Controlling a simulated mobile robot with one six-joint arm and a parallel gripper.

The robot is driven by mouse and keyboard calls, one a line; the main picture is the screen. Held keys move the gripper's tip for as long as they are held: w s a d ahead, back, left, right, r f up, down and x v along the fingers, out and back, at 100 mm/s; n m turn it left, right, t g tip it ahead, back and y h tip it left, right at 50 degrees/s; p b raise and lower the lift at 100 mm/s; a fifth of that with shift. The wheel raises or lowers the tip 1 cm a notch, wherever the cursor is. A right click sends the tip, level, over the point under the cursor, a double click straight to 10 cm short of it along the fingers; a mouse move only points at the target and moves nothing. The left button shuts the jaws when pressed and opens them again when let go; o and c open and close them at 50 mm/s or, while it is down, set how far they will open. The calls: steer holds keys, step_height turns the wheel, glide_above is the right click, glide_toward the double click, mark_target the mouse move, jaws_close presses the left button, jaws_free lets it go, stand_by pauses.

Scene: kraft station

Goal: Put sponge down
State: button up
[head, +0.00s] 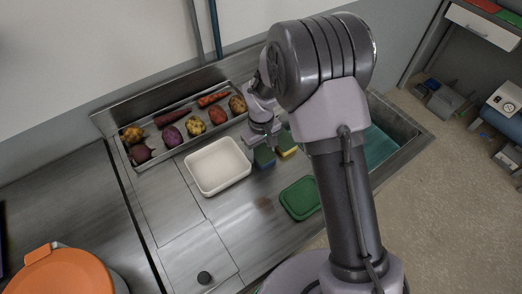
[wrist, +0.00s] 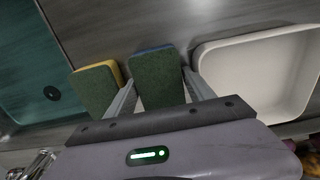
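A blue-and-green sponge (wrist: 156,80) is between the two fingers of my gripper (wrist: 160,82) in the wrist view, with the fingertips against its two sides. In the head view the blue sponge (head: 264,157) shows just below my gripper (head: 263,142), low over the steel counter. I cannot tell whether its underside touches the counter. A yellow-and-green sponge (wrist: 95,88) is just outside the left finger in the wrist view. It also shows in the head view (head: 286,143), to the right of the blue one.
A white tub (head: 218,166) stands left of my gripper. A green lid or container (head: 300,198) lies on the counter nearer me. A steel tray (head: 147,133) with several vegetables is at the back. A teal-bottomed sink (head: 381,146) is at the right. Bare counter lies at the front left.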

step_height(320, 180, up, 13)
steer(key=p, duration=0.4)
step_height(320, 180, up, 14)
steer(key=f+m+t+y, duration=0.1)
steer(key=m+t, duration=0.1)
steer(key=m, duration=0.2)
glide_above(261, 150)
steer(key=s+d, duration=0.5)
steer(key=s, duration=0.2)
steer(key=s+d+r+m+t, duration=0.2)
steer(key=s+r+m, duration=0.1)
steer(key=s, duration=0.5)
steer(key=s+d+r+m+t+y, duration=0.1)
steer(key=s+d+r+m, duration=0.2)
steer(key=s, duration=0.5)
steer(key=shift+s+r+m+t, duration=0.15)
steer(key=shift+r+m+t, duration=0.3)
steer(key=shift+m, duration=0.15)
step_height(261, 150, down, 11)
steer(key=b, duration=1.1)
